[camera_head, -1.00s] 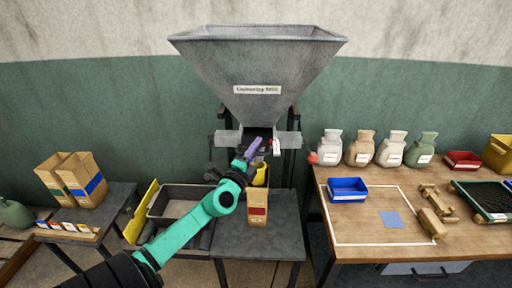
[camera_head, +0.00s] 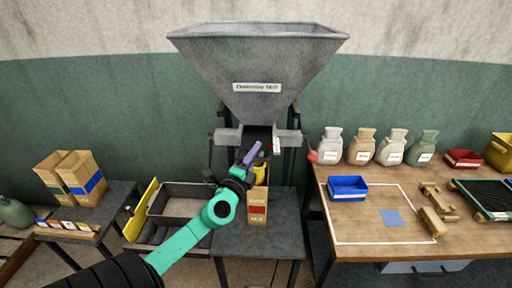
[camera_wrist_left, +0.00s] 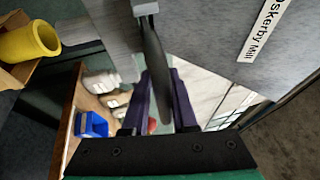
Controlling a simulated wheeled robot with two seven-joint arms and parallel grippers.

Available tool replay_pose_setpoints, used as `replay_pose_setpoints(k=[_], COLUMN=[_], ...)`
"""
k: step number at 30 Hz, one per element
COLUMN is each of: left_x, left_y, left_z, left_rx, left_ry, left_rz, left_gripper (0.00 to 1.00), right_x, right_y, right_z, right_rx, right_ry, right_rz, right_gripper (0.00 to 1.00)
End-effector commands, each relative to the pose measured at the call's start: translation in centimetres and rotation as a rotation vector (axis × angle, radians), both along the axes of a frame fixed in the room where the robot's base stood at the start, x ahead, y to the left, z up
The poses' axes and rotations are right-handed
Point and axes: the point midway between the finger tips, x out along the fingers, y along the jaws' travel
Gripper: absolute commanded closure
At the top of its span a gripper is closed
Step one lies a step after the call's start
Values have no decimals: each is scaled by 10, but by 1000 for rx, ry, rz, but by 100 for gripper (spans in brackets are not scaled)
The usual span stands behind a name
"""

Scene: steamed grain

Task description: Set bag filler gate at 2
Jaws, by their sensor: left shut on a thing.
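The bag filler is a grey metal hopper (camera_head: 258,62) with its outlet and a dark gate area (camera_head: 257,138) below. A small white marked plate (camera_head: 276,146) sits right of the outlet; its marks are too small to read. My left gripper (camera_head: 253,152), with purple fingers, is at the outlet's front. In the left wrist view its fingers (camera_wrist_left: 160,100) are shut on a dark flat lever (camera_wrist_left: 152,50) hanging from a grey bracket (camera_wrist_left: 145,8). The gate's setting cannot be read. My right gripper is not in view.
A paper bag (camera_head: 257,212) with a red label stands on the dark stand (camera_head: 285,228) below a yellow spout (camera_head: 260,173). The wooden table (camera_head: 400,255) at right holds sacks and a blue bin (camera_head: 347,188).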

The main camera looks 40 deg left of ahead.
Motion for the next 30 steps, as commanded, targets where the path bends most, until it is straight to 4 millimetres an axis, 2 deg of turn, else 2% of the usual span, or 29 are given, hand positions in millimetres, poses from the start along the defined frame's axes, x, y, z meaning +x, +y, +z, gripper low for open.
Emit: replay_pose_setpoints(k=[1, 8, 9, 10, 25, 30], left_x=[-1, -1, -1, -1, -2, -16], left_y=[0, 0, 0, 0, -1, -5], left_z=[6, 8, 8, 8, 1, -6], left_rx=[6, 8, 8, 6, 1, -2], left_ry=[-13, -16, -16, -15, -3, -1], left_rz=[3, 3, 3, 3, 0, -1], left_gripper=[100, 100, 59, 53, 53, 53], right_x=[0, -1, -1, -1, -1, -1], right_y=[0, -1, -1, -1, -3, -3], right_z=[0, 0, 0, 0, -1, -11], right_rx=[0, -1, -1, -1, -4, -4], right_ry=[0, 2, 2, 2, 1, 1], right_rz=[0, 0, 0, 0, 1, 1], right_gripper=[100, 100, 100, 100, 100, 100])
